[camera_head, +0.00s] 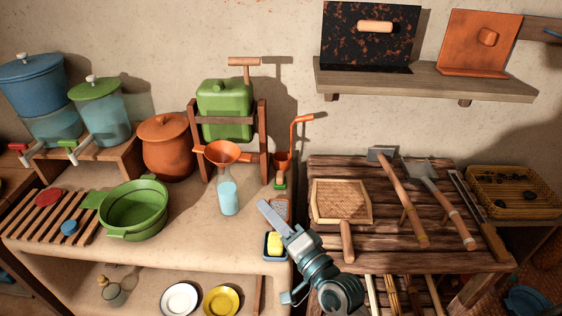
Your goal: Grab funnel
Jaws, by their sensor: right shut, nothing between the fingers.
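The orange funnel (222,152) has a wide cone. It sits above a pale blue bottle (228,196) and appears to rest in its neck; the exact contact is too small to tell. The bottle stands upright on the clay counter. My right gripper (264,207) is shut and empty, pointing up and left. In the picture it is below and to the right of the funnel, clearly apart from it and close to the counter's right edge. My left gripper is not in view.
A green canister in a wooden frame (262,130) stands behind the funnel. A green pot (138,208) is to the left. The counter's front middle is clear.

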